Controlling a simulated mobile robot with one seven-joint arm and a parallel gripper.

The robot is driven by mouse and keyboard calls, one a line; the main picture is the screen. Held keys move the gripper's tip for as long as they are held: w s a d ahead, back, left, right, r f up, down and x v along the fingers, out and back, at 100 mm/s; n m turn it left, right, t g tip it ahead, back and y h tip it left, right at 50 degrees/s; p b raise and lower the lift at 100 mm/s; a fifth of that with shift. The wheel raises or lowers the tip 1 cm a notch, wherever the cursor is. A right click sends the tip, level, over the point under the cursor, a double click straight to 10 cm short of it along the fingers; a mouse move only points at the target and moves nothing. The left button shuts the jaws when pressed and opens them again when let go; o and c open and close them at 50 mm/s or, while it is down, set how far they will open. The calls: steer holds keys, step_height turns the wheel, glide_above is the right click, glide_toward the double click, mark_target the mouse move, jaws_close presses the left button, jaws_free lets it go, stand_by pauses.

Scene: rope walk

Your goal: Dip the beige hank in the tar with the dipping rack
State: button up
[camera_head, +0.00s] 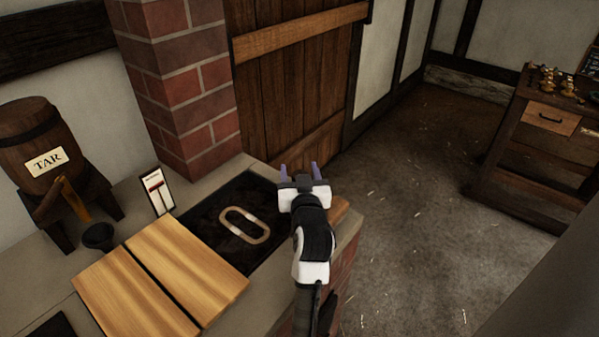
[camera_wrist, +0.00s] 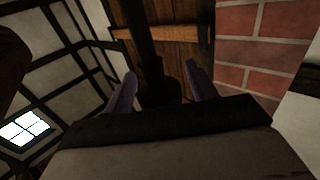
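A beige oval loop (camera_head: 244,225), which looks like the hank, shows against the dark tar opening (camera_head: 203,222) in the counter. I cannot tell whether it lies on the tar or is held above it. My gripper (camera_head: 298,168) is above the right side of the opening, to the right of the loop, pointing toward the door. Its two purple-grey fingers are apart. The wrist view also shows the spread fingers (camera_wrist: 157,92), with a dark upright shape (camera_wrist: 146,50) behind the gap that I cannot identify. I cannot clearly make out the dipping rack.
A barrel labelled TAR (camera_head: 32,125) stands at the left, with a black funnel-like cup (camera_head: 98,236) below its spout. Two wooden boards (camera_head: 185,270) lie left of the opening. A small card with a red mark (camera_head: 157,190) stands behind. A workbench (camera_head: 540,150) is across open floor.

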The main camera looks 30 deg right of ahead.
steer(key=shift+s+a+f, duration=0.1)
steer(key=shift+s+a, duration=0.1)
steer(key=shift+s, duration=0.25)
steer(key=p+v, duration=0.1)
steer(key=v, duration=1.1)
steer(key=shift+s+a, duration=0.2)
steer(key=shift+s, duration=0.15)
